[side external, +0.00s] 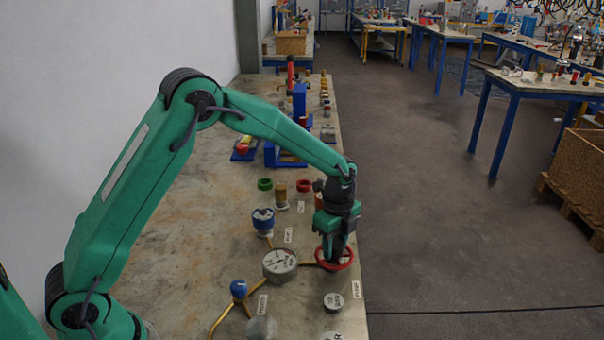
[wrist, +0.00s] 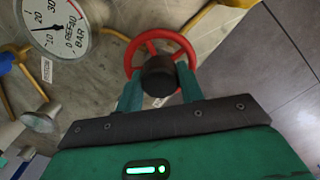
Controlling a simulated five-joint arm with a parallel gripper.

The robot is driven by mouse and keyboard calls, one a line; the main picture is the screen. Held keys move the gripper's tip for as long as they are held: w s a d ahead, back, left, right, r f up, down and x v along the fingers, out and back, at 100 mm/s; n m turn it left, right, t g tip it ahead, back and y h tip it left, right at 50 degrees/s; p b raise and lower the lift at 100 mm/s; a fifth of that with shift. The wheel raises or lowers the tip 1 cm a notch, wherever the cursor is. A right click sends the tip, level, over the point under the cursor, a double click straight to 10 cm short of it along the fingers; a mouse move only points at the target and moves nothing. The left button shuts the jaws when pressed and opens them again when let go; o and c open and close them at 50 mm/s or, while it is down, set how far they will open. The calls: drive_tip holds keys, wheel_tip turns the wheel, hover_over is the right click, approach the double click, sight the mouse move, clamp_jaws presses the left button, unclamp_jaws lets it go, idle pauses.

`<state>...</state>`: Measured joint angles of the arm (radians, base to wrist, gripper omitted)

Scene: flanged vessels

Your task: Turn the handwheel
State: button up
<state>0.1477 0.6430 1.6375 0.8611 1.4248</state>
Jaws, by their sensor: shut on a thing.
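The red handwheel (side external: 347,261) sits near the right edge of the table in the side view, at the end of a yellow pipe. It also shows in the wrist view (wrist: 137,44), with a dark round hub (wrist: 158,76) at its middle. My gripper (side external: 335,260) points down over the wheel. In the wrist view its two green fingers (wrist: 158,88) stand on either side of the hub and are shut on the handwheel there. The fingers and hub hide the near part of the wheel.
A round pressure gauge (side external: 280,263) stands just left of the wheel. A blue knob (side external: 238,289) and a blue-capped vessel (side external: 263,220) are further left. A grey round cap (side external: 333,301) lies in front. The table's right edge is close.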

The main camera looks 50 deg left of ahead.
sight(335, 242)
drive_tip(key=o, duration=1)
drive_tip(key=shift+r, duration=0.1)
wheel_tip(335, 242, up, 7)
drive_tip(key=shift+r, duration=0.35)
drive_tip(key=shift+r, duration=0.1)
